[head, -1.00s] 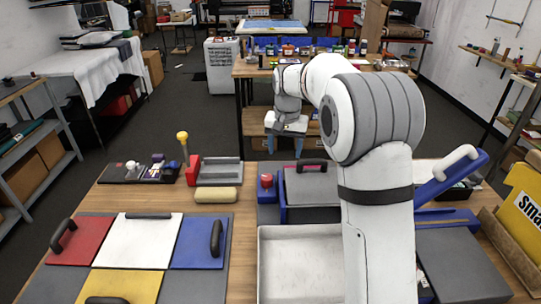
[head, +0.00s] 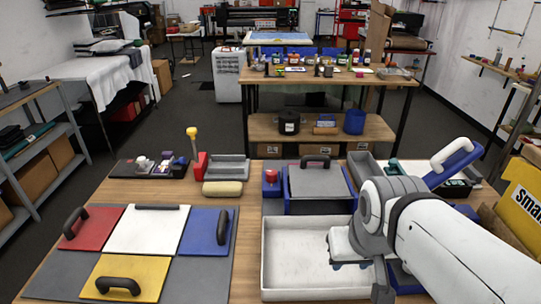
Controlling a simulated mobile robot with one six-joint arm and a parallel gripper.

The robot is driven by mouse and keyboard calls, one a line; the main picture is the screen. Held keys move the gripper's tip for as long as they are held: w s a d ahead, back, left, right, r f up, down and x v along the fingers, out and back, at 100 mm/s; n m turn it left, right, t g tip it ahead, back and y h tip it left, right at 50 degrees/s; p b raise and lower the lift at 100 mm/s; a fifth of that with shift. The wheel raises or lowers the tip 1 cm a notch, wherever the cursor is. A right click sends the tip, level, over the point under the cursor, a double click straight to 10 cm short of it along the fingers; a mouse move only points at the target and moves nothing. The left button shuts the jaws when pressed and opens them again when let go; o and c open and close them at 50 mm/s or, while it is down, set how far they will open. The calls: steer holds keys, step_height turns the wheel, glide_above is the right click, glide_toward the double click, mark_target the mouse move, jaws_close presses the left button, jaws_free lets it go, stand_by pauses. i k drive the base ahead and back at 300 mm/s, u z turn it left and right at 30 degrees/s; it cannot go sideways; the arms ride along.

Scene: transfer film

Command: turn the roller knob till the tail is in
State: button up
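A red knob (head: 271,177) stands on a small blue block at the left side of a blue-framed unit with a grey top (head: 318,181) and a dark handle. I take this for the roller knob, but cannot be sure. I cannot make out a film tail. My gripper (head: 350,264) hangs over the right part of a white tray (head: 280,285), in front of the unit and apart from the knob.
Red (head: 90,230), white (head: 146,232), blue (head: 198,238) and yellow (head: 140,272) plates with dark handles lie at left. A tan roll (head: 222,188) lies behind them. The tray's left part is clear.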

mark_target(272, 174)
steer(key=u, duration=0.15)
steer(key=k, duration=0.3)
steer(key=z, duration=2.05)
steer(key=k, duration=0.65)
steer(key=u, duration=1.8)
steer(key=i, duration=1)
steer(key=u, duration=0.1)
